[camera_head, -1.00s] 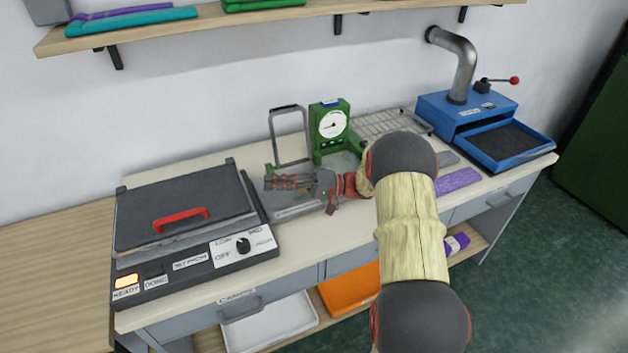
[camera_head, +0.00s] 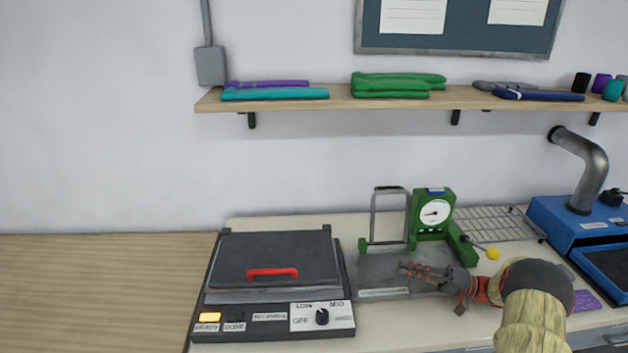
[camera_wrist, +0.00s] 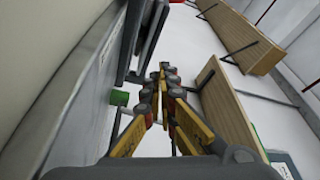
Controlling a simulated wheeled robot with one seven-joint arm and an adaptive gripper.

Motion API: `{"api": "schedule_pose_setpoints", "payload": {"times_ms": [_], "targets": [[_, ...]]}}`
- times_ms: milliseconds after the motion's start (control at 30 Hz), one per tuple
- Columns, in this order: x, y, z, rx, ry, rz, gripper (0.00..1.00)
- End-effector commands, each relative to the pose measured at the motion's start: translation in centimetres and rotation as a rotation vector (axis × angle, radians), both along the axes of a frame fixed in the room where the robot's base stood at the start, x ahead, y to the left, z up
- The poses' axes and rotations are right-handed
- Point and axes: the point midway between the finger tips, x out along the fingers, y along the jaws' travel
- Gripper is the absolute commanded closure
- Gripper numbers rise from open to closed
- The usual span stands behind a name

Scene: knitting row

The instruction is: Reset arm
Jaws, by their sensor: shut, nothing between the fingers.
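My gripper (camera_head: 408,268) is over the bench, in front of the green dial gauge device (camera_head: 434,212), pointing left toward the flat black press. Its fingers are together with nothing between them. In the wrist view the closed fingers (camera_wrist: 165,75) show in the middle, with the shelf to their right and the bench on the left. My arm reaches in from the lower right of the head view.
The press (camera_head: 278,262) with its red handle stands on the bench at left. A blue machine (camera_head: 560,215) with a grey pipe is at right, and a wire rack (camera_head: 495,222) lies behind. A wall shelf (camera_head: 340,102) holds folded cloths. The wooden table (camera_head: 100,290) at far left is bare.

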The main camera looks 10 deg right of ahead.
Motion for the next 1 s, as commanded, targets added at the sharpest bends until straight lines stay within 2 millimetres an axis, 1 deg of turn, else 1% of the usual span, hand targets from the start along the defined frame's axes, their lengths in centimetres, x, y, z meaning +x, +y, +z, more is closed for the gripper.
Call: {"api": "schedule_pose_setpoints", "payload": {"times_ms": [67,167,267,300,367,400,467,500,567,600,667,700,800,867,900,1000], "targets": [[0.1,0.4,0.3,-0.007,0.007,0.009,1.00],[0.2,2.0,1.5,-0.038,0.042,0.045,1.00],[0.2,5.3,3.5,-0.106,0.120,0.112,1.00],[0.0,7.0,4.4,-0.143,0.161,0.144,1.00],[-0.6,9.6,5.8,-0.208,0.225,0.190,1.00],[-1.2,11.3,6.6,-0.254,0.268,0.216,1.00],[-2.2,13.7,7.7,-0.325,0.327,0.250,1.00],[-3.0,15.2,8.4,-0.375,0.364,0.269,1.00],[-4.4,17.2,9.3,-0.451,0.415,0.288,1.00],[-5.4,18.5,9.9,-0.506,0.446,0.298,1.00],[-7.0,20.2,10.7,-0.585,0.487,0.307,1.00],[-8.1,21.2,11.2,-0.641,0.511,0.307,1.00],[-11.0,23.3,12.3,-0.776,0.557,0.296,1.00],[-12.9,24.3,12.8,-0.857,0.576,0.280,1.00],[-14.1,24.8,13.2,-0.910,0.586,0.265,1.00],[-17.1,25.8,13.9,-1.039,0.594,0.215,1.00]]}}
